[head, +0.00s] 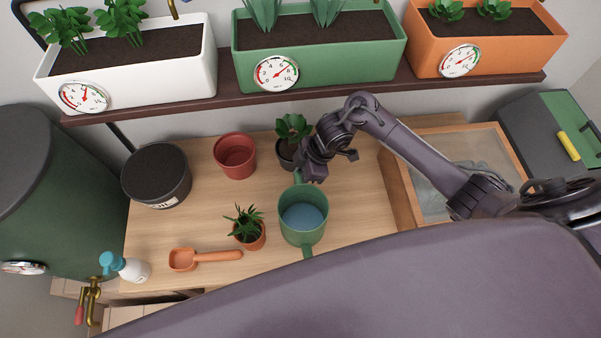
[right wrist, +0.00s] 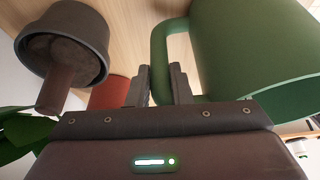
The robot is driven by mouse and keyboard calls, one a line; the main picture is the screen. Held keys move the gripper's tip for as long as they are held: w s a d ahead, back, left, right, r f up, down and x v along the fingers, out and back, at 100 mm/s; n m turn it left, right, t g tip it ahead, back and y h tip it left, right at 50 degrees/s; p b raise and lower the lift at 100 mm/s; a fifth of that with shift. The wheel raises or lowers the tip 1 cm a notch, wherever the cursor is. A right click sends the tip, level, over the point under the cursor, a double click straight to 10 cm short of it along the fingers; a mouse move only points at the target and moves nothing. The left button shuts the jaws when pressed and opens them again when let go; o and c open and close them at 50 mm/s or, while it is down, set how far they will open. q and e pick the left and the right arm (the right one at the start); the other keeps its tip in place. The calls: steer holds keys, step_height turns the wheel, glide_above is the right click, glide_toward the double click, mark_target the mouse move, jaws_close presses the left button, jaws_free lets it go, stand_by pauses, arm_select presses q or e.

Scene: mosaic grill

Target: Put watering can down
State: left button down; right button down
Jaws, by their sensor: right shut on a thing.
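The green watering can (head: 291,228) is upright over the wooden bench, with blue water visible inside and its spout toward the front. Its green body and loop handle also fill the right of the right wrist view (right wrist: 240,45). My right gripper (head: 300,180) is at the can's back side, shut on the handle; its fingers (right wrist: 163,85) close around the handle in the right wrist view. I cannot tell whether the can's base touches the bench. My left gripper is not in view.
Close to the can are a potted succulent (head: 248,235), a dark potted plant (head: 292,130) and an empty red pot (head: 235,158). An orange scoop (head: 205,257), a spray bottle (head: 130,268) and a soil bucket (head: 157,180) are left. A wooden-framed tray (head: 402,190) is right. Planters line the shelf (head: 230,98).

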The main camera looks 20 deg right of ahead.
steer(key=c, duration=1.3)
jaws_free()
steer(key=shift+f, duration=0.1)
steer(key=shift+r, duration=0.25)
steer(key=v, duration=1.2)
steer(key=shift+f, duration=0.15)
